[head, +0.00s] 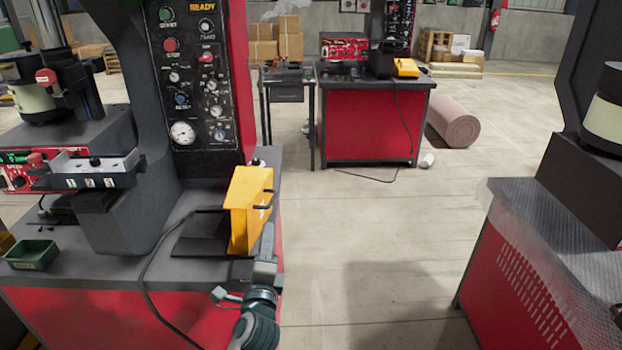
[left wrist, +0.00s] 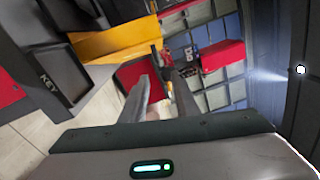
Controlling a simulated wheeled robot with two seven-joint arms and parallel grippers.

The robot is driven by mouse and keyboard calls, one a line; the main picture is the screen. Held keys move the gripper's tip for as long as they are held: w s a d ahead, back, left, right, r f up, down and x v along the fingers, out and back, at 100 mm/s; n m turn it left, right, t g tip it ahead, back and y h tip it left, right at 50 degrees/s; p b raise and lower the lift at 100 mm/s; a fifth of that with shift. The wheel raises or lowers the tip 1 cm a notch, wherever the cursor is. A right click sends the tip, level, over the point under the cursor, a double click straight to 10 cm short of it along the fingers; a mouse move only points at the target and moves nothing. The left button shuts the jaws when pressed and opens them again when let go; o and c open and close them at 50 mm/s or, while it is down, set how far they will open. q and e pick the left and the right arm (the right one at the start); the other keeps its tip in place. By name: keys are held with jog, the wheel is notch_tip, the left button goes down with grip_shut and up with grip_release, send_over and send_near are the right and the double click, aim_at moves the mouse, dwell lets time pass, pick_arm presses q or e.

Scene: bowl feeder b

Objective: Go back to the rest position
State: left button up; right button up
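My left gripper (head: 266,250) is in the lower middle of the head view, at the right edge of the left machine's table and beside a yellow box-like guard (head: 248,208). In the left wrist view, the two fingers (left wrist: 157,78) stand apart with nothing visible between them. The yellow guard also shows in the left wrist view (left wrist: 115,42), beyond the fingers. I cannot tell from the head view whether the gripper touches the guard. My right gripper is not in view.
The left machine has a control panel (head: 195,75) and a small green bin (head: 32,255) on its table. A mesh-sided red cabinet (head: 525,280) stands at the right. The floor (head: 370,240) between them is clear. Another red workbench (head: 365,130) stands behind.

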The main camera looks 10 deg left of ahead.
pick_arm(q)
jog(key=s+a+f+n+g, duration=0.3)
jog(key=s+f+n+g, duration=0.5)
jog(key=s+f, duration=0.75)
jog(key=s+d+f+n+g+h, duration=0.2)
jog(key=s+f+n+g, duration=0.15)
jog(key=s, duration=0.85)
jog(key=s+d+f+n+g+h, duration=0.25)
jog(key=s+f+n, duration=0.25)
jog(key=s, duration=0.7)
jog(key=s+d+f+x, duration=0.1)
jog(key=s+x, duration=0.1)
jog(key=x, duration=0.9)
jog(key=s+f+x, duration=0.1)
jog(key=s+x, duration=0.1)
jog(key=x, duration=0.8)
jog(key=s+f, duration=0.4)
jog(key=f, duration=0.5)
jog(key=s+f+m, duration=0.1)
jog(key=s+f, duration=0.4)
jog(key=f, duration=0.3)
jog(key=shift+d+f+t+h, duration=0.35)
jog(key=shift+f+t+h, duration=0.05)
jog(key=shift+h, duration=0.05)
jog(key=shift+a, duration=0.1)
